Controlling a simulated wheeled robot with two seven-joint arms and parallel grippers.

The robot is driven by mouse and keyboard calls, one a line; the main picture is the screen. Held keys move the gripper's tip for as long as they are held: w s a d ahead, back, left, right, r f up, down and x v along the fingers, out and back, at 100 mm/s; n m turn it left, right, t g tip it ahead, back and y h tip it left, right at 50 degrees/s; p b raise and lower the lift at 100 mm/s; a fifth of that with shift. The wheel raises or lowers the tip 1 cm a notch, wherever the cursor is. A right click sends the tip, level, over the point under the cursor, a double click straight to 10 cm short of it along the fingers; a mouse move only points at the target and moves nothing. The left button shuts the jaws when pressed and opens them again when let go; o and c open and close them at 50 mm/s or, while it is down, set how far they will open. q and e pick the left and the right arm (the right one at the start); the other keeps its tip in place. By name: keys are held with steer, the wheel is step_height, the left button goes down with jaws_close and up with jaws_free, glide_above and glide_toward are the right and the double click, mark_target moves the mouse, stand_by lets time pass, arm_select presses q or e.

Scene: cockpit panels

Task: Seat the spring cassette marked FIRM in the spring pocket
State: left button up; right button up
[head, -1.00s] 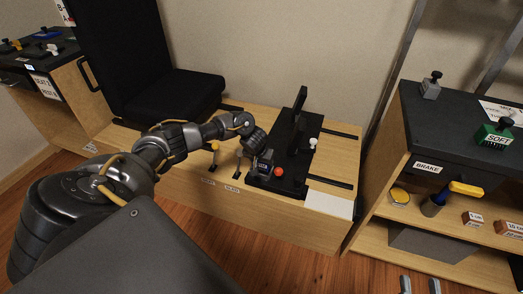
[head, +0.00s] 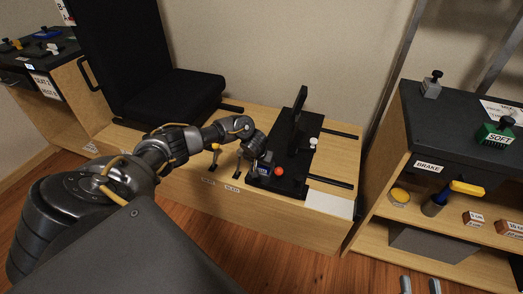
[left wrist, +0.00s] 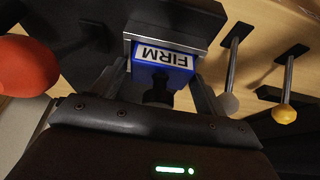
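The blue spring cassette marked FIRM (left wrist: 165,58) is at the dark, light-edged spring pocket block (left wrist: 178,18) in the left wrist view. How deep it sits is hard to tell. In the head view the cassette (head: 264,168) is small, below my left gripper (head: 259,150), at the black pedal unit's near end. My left gripper's fingers (left wrist: 160,82) stand either side of the cassette's dark knob (left wrist: 158,96), with gaps visible, so they look open. My right gripper (head: 420,287) shows only two separated fingertips at the bottom edge; it looks open and empty.
A red ball knob (head: 279,171) is close beside the pocket. A yellow-knobbed lever (head: 216,147) and a grey-knobbed lever (head: 239,154) stand left of it. A green SOFT cassette (head: 495,134) is on the right cabinet. A black seat (head: 180,92) stands behind my left arm.

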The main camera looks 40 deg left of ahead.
arm_select(q)
steer(key=shift+o, duration=1.1)
steer(key=p+v, duration=0.5)
steer(key=v, duration=0.5)
steer(key=shift+s+r+p, duration=0.15)
steer(key=shift+r+p, duration=0.2)
